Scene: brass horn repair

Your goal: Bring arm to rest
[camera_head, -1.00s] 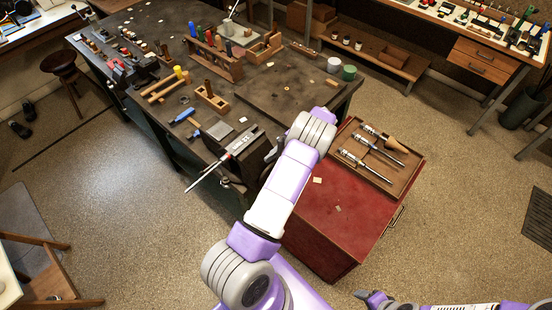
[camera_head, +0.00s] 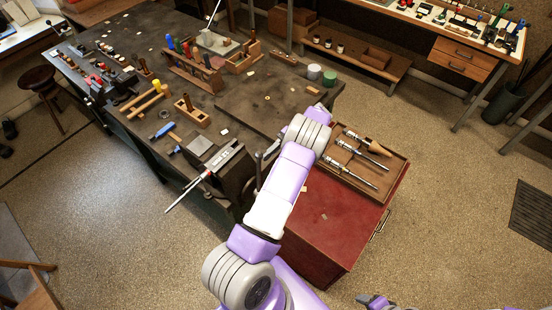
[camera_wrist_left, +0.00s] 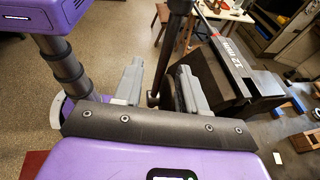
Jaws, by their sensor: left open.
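My left arm reaches up from the bottom middle of the head view, its wrist beside the bench corner and the red tool chest (camera_head: 335,229). The left gripper is mostly hidden behind the arm there. In the left wrist view the left gripper (camera_wrist_left: 160,86) is open, its two grey fingers apart with nothing held between them. A dark upright bar stands beyond the fingers, and I cannot tell how far off. The dark vise (camera_head: 229,172) at the bench corner has a long grey-and-red tool (camera_head: 208,173) on it. A small part of my right arm shows at the bottom edge.
The workbench (camera_head: 262,104) holds a mallet (camera_head: 145,101), a blue hammer (camera_head: 165,130) and wooden tool racks. A wooden tray (camera_head: 392,180) with several metal tools lies on the chest. A drawer bench (camera_head: 462,60) stands at the back right.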

